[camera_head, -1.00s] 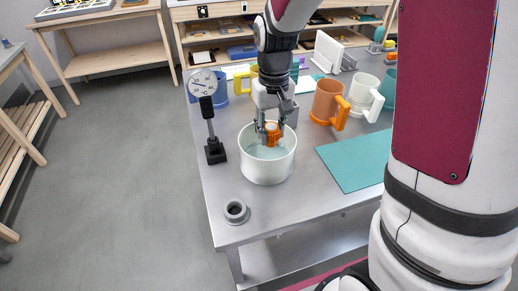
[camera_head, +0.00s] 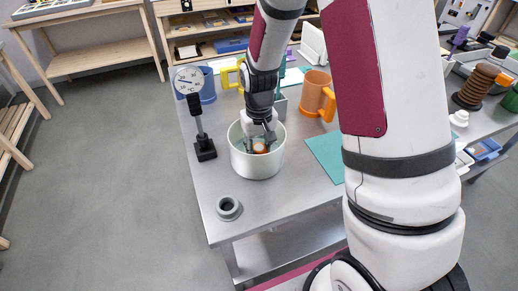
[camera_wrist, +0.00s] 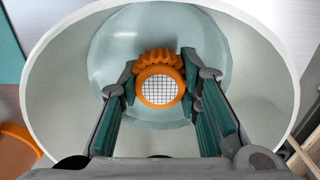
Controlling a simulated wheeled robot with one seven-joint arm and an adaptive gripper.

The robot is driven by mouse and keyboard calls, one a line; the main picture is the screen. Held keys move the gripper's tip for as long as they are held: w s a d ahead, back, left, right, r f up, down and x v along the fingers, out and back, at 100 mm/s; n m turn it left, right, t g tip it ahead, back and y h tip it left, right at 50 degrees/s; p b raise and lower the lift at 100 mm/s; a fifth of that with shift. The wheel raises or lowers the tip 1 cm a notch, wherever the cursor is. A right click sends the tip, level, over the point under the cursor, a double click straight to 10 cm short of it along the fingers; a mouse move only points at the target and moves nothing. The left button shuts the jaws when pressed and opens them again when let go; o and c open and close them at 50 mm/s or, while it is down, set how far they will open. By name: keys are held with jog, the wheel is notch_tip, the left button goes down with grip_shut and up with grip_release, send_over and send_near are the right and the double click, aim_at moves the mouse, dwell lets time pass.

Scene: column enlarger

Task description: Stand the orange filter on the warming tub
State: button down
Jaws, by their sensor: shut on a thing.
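The orange filter (camera_wrist: 159,77) is a ridged orange ring with a white gridded face. My gripper (camera_wrist: 158,92) is shut on it, one finger at each side. The warming tub (camera_head: 238,158) is a round, pale, open tub on the metal table. In the wrist view the tub's wall (camera_wrist: 58,85) surrounds the filter and fingers, with bluish water or a pale blue floor below. In the head view the gripper (camera_head: 259,144) reaches down into the tub, and only a bit of the orange filter (camera_head: 260,149) shows. Whether the filter touches the bottom cannot be told.
A dial thermometer (camera_head: 188,80) on a black stand is left of the tub. A grey ring (camera_head: 229,208) lies in front. Blue, yellow and orange mugs (camera_head: 318,96) stand behind and right. A teal mat (camera_head: 325,153) lies to the right.

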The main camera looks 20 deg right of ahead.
aim_at(259, 148)
jog(key=shift+f, duration=0.2)
jog(key=c, duration=1.2)
grip_release()
jog(key=shift+r, duration=0.15)
notch_tip(259, 148, up, 12)
jog(key=s+r+t, duration=0.1)
jog(key=s+r, duration=0.4)
jog(key=s, duration=0.1)
jog(key=s+r+t, duration=0.2)
jog(key=s+r, duration=0.3)
jog(key=s, duration=0.2)
jog(key=s+r+t+b, duration=0.1)
jog(key=s+r+t, duration=0.1)
jog(key=s+r, duration=0.3)
jog(key=shift+s+d, duration=0.1)
jog(key=shift+s, duration=1.05)
